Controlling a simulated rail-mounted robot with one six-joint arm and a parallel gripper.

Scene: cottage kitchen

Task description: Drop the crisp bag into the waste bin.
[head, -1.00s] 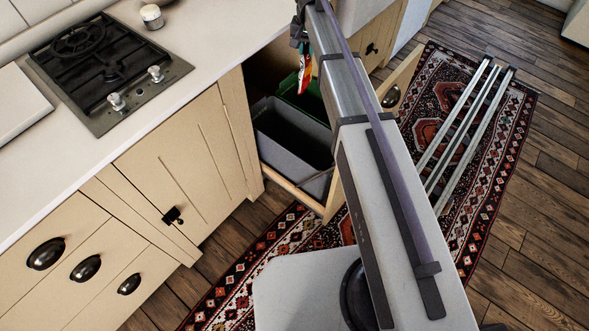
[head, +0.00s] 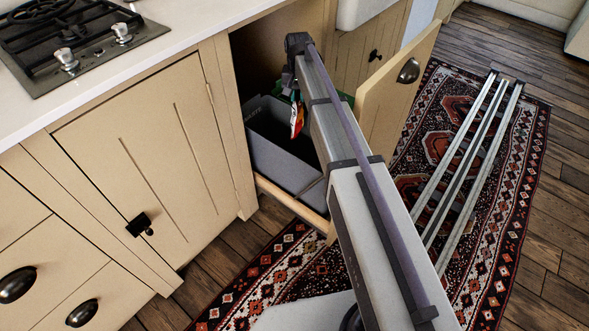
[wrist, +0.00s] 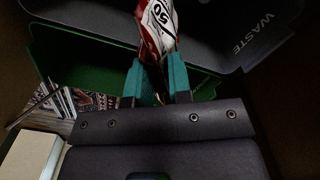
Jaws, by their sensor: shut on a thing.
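The crisp bag (head: 297,117), red and white with a dark number, hangs from my gripper (head: 292,90) in the head view. In the wrist view my gripper's teal fingers (wrist: 157,75) are shut on the bag (wrist: 158,22). The grey waste bin (head: 285,178) stands in the pulled-out cabinet drawer, and the bag appears in front of its opening. In the wrist view this bin, marked WASTE (wrist: 268,42), lies at the top, behind the bag. The bag's exact height over the rim is unclear.
A green bin (wrist: 110,62) sits beside the grey one, mostly hidden by my arm in the head view. The drawer front (head: 395,100) stands out at the right. The worktop (head: 190,40) is above left.

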